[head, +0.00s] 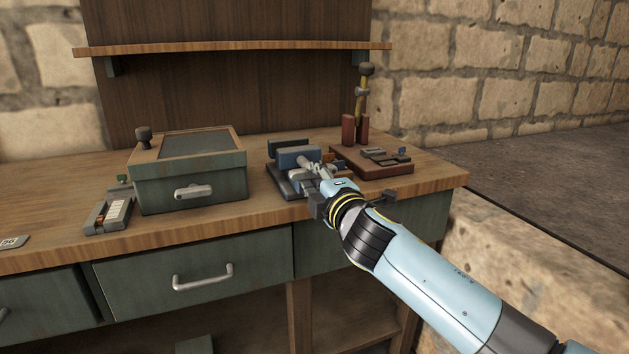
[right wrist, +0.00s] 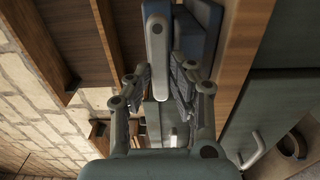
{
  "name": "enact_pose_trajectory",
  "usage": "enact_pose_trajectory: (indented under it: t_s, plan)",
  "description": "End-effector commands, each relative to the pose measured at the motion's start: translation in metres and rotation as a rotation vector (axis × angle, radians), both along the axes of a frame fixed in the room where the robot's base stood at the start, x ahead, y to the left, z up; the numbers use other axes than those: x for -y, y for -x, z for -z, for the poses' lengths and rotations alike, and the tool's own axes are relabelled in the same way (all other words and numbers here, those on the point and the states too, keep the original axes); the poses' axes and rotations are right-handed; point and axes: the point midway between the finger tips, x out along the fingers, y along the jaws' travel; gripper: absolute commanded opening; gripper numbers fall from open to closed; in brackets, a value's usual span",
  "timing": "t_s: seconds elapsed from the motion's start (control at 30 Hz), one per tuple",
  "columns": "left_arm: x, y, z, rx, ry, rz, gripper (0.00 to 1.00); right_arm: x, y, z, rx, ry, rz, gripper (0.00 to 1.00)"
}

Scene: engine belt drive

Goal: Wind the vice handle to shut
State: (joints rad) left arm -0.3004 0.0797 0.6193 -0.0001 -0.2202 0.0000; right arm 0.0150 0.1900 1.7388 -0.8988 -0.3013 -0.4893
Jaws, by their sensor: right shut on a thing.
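The vice (head: 290,156) has blue-grey jaws and sits near the front edge of the bench, right of the green box. My right gripper (head: 316,172) reaches it from the lower right and is shut on the vice handle. In the right wrist view the handle (right wrist: 157,45) is a pale grey bar running between the two fingers (right wrist: 158,80), with the blue vice body (right wrist: 200,28) beside it. The gripper partly hides the handle and the front of the vice in the head view. I cannot tell the gap between the vice jaws. My left gripper is not in view.
A green box (head: 190,184) with a dark top stands left of the vice. A reddish-brown board (head: 350,168) with small parts and a tall brass-coloured post (head: 363,95) is behind and to the right. A small device (head: 108,216) sits at the left. A shelf (head: 230,46) runs above.

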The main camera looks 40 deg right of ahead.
Motion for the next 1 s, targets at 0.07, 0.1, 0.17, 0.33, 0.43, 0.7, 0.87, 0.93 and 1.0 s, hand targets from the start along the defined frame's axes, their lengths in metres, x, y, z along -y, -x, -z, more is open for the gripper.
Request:
enact_pose_trajectory:
  t_s: [0.07, 0.1, 0.17, 0.33, 0.43, 0.7, 0.87, 0.93, 1.0]
  plan:
    - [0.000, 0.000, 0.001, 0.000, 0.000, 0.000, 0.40, 0.001, 0.002, 0.007, -0.011, -0.009, 0.005, 0.00]
    - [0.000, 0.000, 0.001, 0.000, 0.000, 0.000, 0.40, 0.001, 0.002, 0.007, -0.011, -0.010, 0.005, 0.00]
    - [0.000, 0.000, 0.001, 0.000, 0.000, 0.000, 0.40, 0.001, 0.002, 0.007, -0.011, -0.011, 0.005, 0.00]
    - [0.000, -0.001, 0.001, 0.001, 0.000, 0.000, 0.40, 0.001, 0.002, 0.007, -0.011, -0.010, 0.005, 0.00]
    - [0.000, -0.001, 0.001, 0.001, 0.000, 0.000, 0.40, 0.001, 0.002, 0.007, -0.011, -0.010, 0.006, 0.24]
    - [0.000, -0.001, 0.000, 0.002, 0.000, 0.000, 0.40, 0.001, 0.001, 0.003, -0.006, -0.006, 0.003, 0.42]
    - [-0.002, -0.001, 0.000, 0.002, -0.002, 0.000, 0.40, 0.000, 0.002, 0.002, -0.003, -0.006, 0.002, 0.42]
    - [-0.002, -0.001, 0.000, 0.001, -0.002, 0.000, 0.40, -0.001, 0.007, 0.002, -0.003, -0.006, 0.002, 0.42]
    - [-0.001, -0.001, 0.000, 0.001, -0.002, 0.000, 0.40, -0.003, 0.017, 0.003, -0.004, -0.005, 0.002, 0.42]
